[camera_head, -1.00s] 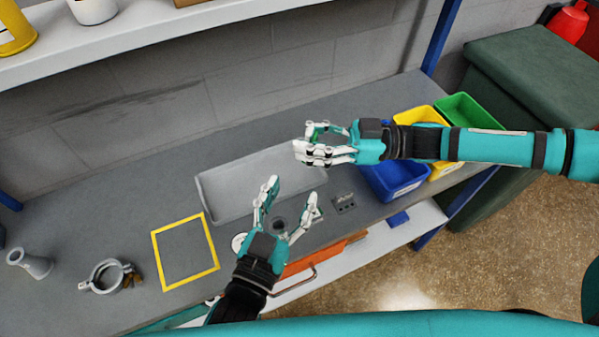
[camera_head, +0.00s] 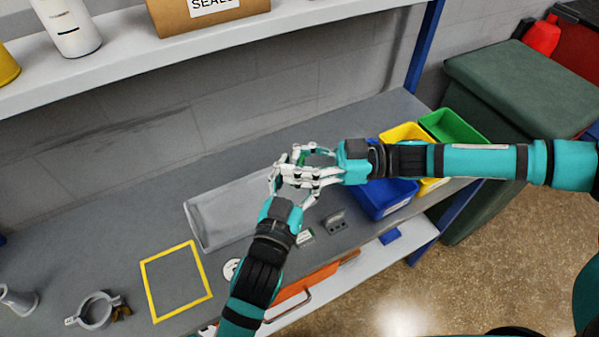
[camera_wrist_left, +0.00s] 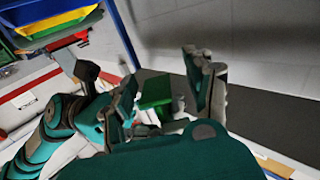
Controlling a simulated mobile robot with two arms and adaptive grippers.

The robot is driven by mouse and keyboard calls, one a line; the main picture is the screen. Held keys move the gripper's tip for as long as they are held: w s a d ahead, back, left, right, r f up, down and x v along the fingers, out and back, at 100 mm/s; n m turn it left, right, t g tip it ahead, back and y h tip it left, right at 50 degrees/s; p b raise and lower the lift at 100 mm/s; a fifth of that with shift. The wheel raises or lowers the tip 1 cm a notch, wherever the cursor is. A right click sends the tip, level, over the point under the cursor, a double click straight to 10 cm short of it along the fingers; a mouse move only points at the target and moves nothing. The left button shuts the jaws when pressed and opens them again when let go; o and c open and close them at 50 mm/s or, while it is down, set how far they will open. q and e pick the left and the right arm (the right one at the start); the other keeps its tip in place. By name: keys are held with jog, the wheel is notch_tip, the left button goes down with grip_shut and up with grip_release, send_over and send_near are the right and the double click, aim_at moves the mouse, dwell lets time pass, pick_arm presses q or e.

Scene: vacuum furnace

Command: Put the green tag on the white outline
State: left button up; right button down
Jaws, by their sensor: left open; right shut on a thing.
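The green tag shows as a green block between the hands in the left wrist view (camera_wrist_left: 155,92); in the head view only a sliver of green (camera_head: 297,152) shows among the white fingers. My right gripper (camera_head: 294,166) is shut on the tag above the bench. My left gripper (camera_head: 290,190) is open, its fingers raised close around the right fingertips. Whether it touches the tag is hidden. A small pale-edged patch (camera_head: 306,237) lies on the bench just right of my left wrist; I cannot tell whether it is the white outline.
A yellow square outline (camera_head: 147,285) and a grey clamp ring (camera_head: 97,310) are at the left. Blue (camera_head: 388,205), yellow and green bins stand at the right. A shelf (camera_head: 120,62) overhangs the back.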

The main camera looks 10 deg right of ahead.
pick_arm(q)
grip_shut()
pick_arm(e)
jog(key=c, duration=2.1)
grip_release()
pick_arm(q)
jog(key=shift+a, duration=0.1)
pick_arm(e)
jog(key=shift+o, duration=0.2)
jog(key=shift+w+d, duration=0.1)
jog(key=o, duration=0.7)
jog(key=shift+c, duration=0.2)
jog(key=o, duration=0.7)
